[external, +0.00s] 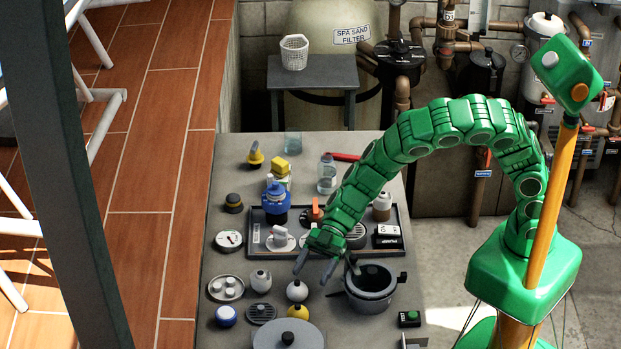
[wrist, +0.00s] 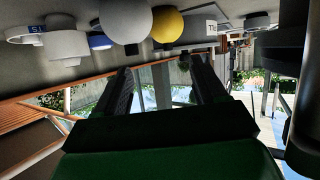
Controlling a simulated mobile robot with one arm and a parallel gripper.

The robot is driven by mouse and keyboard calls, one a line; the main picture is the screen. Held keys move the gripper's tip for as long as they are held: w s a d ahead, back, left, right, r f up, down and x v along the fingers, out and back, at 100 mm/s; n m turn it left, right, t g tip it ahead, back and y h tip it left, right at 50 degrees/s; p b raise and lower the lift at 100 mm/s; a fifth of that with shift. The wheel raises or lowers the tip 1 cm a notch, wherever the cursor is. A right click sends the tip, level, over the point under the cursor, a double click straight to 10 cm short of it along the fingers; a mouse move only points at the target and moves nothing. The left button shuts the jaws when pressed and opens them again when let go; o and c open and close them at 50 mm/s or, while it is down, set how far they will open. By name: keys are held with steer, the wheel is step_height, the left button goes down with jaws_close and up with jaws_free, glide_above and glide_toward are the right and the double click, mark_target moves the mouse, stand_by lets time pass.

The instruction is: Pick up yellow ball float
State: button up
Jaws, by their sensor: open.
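The yellow ball float (external: 297,314) sits low on the grey table in the external view, partly hidden by the round grey lid in front of it. It also shows at the top of the wrist view (wrist: 169,25), beside a larger-looking pale ball. My gripper (external: 312,277) is open and empty, with its two fingers apart and pointing down-left. It is above the table, just up from the white ball float (external: 297,291) in the picture and apart from the yellow float. In the wrist view my gripper (wrist: 163,80) has nothing between its fingers.
A grey pot (external: 372,304) stands just right of my gripper, and a grey lid (external: 270,337) lies at the front. A black tray (external: 258,247) with several parts is behind. Another pale float (external: 261,281) and a drain grate (external: 261,313) crowd the left side.

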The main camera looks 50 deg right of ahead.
mark_target(298, 314)
steer(key=shift+s+a+f+g, duration=0.15)
steer(key=shift+s+a+g, duration=0.05)
steer(key=shift+s, duration=0.2)
steer(key=shift+s+a+f+g, duration=0.1)
steer(key=shift+s+a+g, duration=0.1)
steer(key=shift+s, duration=0.2)
steer(key=shift+r+x, duration=0.1)
steer(key=shift+x, duration=1.7)
steer(key=shift+r+x, duration=0.15)
steer(key=shift+x, duration=1.65)
steer(key=shift+w+a, duration=0.15)
steer(key=shift+w, duration=0.05)
steer(key=c, duration=1.1)
